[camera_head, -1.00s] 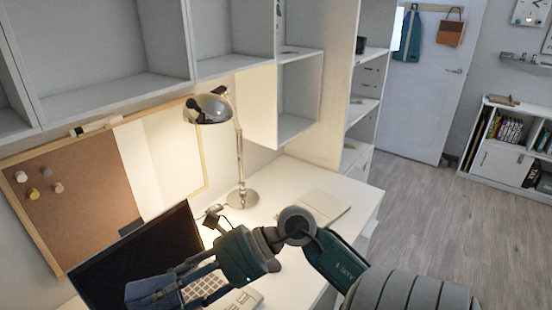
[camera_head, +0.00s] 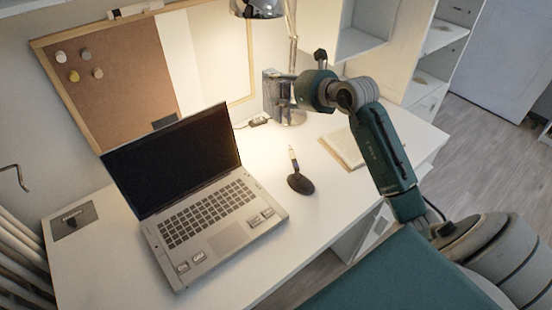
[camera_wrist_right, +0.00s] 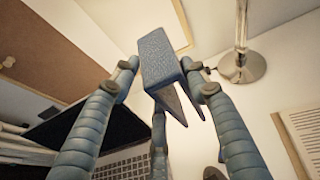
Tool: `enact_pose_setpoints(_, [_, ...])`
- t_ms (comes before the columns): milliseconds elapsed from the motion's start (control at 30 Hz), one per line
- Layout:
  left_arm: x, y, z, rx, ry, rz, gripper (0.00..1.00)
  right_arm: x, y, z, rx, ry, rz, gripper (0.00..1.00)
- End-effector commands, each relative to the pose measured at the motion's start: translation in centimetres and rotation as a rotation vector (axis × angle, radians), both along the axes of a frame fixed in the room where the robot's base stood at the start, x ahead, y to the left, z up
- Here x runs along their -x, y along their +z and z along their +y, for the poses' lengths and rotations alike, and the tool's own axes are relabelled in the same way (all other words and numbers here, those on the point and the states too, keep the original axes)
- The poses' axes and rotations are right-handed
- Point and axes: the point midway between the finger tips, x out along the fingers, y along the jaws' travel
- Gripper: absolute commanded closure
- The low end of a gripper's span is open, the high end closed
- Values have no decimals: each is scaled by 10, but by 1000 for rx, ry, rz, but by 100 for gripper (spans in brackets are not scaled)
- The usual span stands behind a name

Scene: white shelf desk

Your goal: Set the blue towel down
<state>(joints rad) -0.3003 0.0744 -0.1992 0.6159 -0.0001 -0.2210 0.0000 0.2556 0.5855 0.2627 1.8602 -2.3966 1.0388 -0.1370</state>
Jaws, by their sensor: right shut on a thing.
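The blue towel (camera_wrist_right: 160,58) is a folded block with loose flaps hanging below it in the right wrist view. My right gripper (camera_wrist_right: 163,72) is shut on it, with fingers on either side. In the head view the towel (camera_head: 270,92) looks grey-blue and is held upright by my right gripper (camera_head: 284,93), in front of the lamp base. From these views I cannot tell whether the towel touches the desk or is above it. My left gripper is not in view.
An open laptop (camera_head: 212,222) covers the left part of the white desk (camera_head: 262,262). A pen in a dark holder (camera_head: 301,182) stands right of it. A chrome lamp (camera_head: 294,117) is close to the towel. An open book (camera_head: 346,148) lies to the right. A corkboard (camera_head: 115,75) leans behind.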

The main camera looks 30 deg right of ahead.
Motion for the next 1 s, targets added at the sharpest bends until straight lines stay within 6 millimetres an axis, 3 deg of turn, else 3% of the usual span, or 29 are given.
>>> enact_pose_setpoints(133, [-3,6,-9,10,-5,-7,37,2,-42,1,-7,0,9,82])
enact_pose_setpoints(400, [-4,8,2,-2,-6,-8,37,2,-113,1,-4,1,6,82])
enact_pose_setpoints(1000, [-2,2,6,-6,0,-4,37,1,-182,1,-1,2,1,82])
